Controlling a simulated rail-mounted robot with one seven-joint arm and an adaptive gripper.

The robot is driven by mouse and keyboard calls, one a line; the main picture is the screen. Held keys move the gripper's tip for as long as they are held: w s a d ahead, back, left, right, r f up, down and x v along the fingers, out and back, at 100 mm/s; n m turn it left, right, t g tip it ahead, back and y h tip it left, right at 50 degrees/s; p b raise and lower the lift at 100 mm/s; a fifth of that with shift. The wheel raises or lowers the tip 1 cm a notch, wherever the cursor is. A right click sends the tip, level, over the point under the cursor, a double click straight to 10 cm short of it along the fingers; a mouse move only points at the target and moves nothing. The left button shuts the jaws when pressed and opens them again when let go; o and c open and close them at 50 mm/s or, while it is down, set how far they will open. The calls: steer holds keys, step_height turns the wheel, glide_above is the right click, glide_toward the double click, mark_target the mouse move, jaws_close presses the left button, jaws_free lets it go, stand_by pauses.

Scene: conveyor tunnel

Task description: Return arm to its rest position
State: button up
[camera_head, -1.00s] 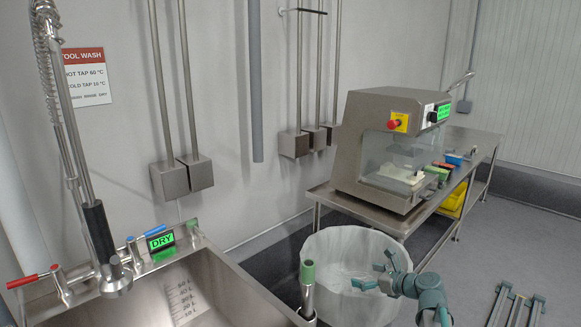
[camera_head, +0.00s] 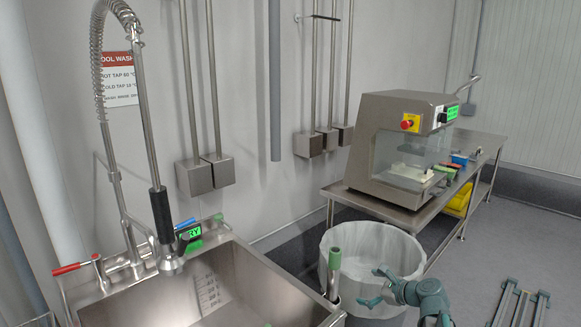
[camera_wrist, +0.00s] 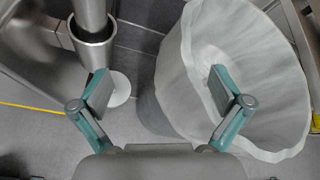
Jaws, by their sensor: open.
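My gripper (camera_head: 378,286) shows at the lower right of the head view, in front of the lined bin. In the wrist view my gripper (camera_wrist: 160,92) has its two teal-and-grey fingers spread wide apart, with nothing between them. The lined bin (camera_wrist: 245,60) lies beyond the right finger, and a metal tube holder (camera_wrist: 93,50) lies beyond the left finger. The fingers look clear of both, though depth is hard to judge.
A steel sink (camera_head: 262,290) with a spring-hose tap (camera_head: 160,215) fills the lower left. A green-topped tube (camera_head: 334,270) stands at its right edge. The bin (camera_head: 345,245) stands beside it. A steel machine (camera_head: 385,140) sits on a long table (camera_head: 480,155).

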steer(key=s+a+f+n+g+h+p, duration=0.15)
steer(key=s+f+n+g, duration=0.25)
steer(key=s+f+n, duration=0.7)
steer(key=s+a+f+n+g+h+p, duration=0.15)
steer(key=s+f+n+g, duration=0.3)
steer(key=s+f, duration=0.8)
steer(key=s+a+f+n+g+h+p, duration=0.1)
steer(key=s+f, duration=0.3)
steer(key=s, duration=0.5)
steer(key=s+a+f+n+g+h+p, duration=0.1)
steer(key=s+f+n+g, duration=0.3)
steer(key=s, duration=0.5)
steer(key=s+a+f+n+g+h+p, duration=0.2)
steer(key=s+f, duration=0.3)
steer(key=s, duration=0.5)
steer(key=shift+a+n+g+h, duration=0.2)
steer(key=shift+n+g+h, duration=0.15)
steer(key=shift+g+h, duration=0.1)
steer(key=shift+w, duration=0.15)
